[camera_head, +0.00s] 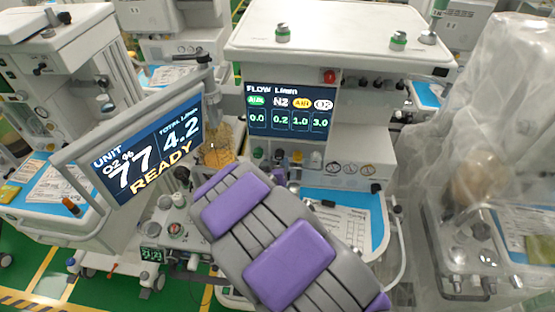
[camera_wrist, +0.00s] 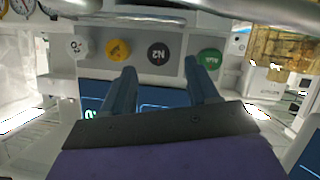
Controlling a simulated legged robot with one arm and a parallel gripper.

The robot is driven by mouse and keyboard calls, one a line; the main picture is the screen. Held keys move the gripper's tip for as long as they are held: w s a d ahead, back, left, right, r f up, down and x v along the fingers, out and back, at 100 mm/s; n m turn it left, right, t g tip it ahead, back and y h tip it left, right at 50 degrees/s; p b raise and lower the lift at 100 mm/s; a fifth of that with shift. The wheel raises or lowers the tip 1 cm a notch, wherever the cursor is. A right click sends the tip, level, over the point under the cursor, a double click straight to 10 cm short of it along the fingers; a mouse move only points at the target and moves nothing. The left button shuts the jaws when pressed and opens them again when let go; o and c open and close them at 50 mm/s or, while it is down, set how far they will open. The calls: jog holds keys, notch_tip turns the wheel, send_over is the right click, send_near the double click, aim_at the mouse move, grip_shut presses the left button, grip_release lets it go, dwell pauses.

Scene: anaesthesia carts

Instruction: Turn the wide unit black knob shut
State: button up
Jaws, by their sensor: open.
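The wide unit (camera_head: 345,25) stands ahead, its flow display (camera_head: 289,111) reading 0.2 under N2. In the wrist view the black knob (camera_wrist: 158,54) marked N2 sits on a grey panel between a yellow knob (camera_wrist: 117,50) and a green knob (camera_wrist: 208,59). A white knob (camera_wrist: 82,47) is at the left end of the row. My gripper (camera_wrist: 159,66) is open and empty, its two fingers pointing at the panel. In the picture the black knob lies between the fingertips; contact cannot be told. In the head view my purple and grey arm mostly hides my gripper.
A tilted monitor (camera_head: 145,146) showing READY is close on the left of my arm. A blue-edged worktop (camera_head: 377,222) with papers lies under the knob panel. A plastic-covered unit (camera_head: 480,120) stands at the right. More carts stand behind and at the left.

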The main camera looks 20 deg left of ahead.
aim_at(278, 157)
jog(key=shift+x, duration=2.65)
jog(key=shift+c, duration=0.2)
jog(key=c, duration=1)
jog(key=shift+d+f+m+y+b, duration=0.1)
jog(key=shift+m+y+b, duration=0.25)
jog(key=shift+b, duration=0.7)
jog(key=o, duration=1)
jog(key=shift+o, duration=0.2)
